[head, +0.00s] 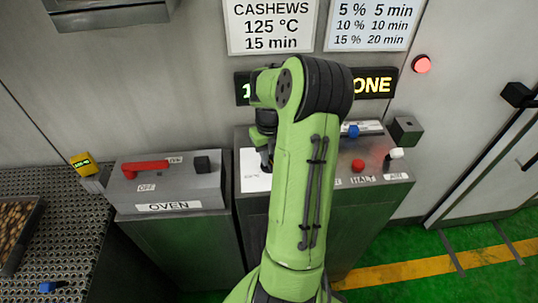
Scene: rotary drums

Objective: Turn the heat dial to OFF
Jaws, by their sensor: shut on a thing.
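My green arm reaches up across the middle of the picture and bends down to the control panel (389,179). My gripper (266,164) points down at the panel's left part, beside a white label (250,178). Its fingertips are mostly hidden by my arm. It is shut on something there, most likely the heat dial. The dial itself is hidden behind my gripper and arm, so its setting cannot be read.
The panel's right side has a red button (358,165), a blue control (353,131) and a white-tipped lever (396,153). To the left stands the oven box (185,190) with a red handle (145,169) near an OFF label. A partly covered lit display (374,84) hangs behind.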

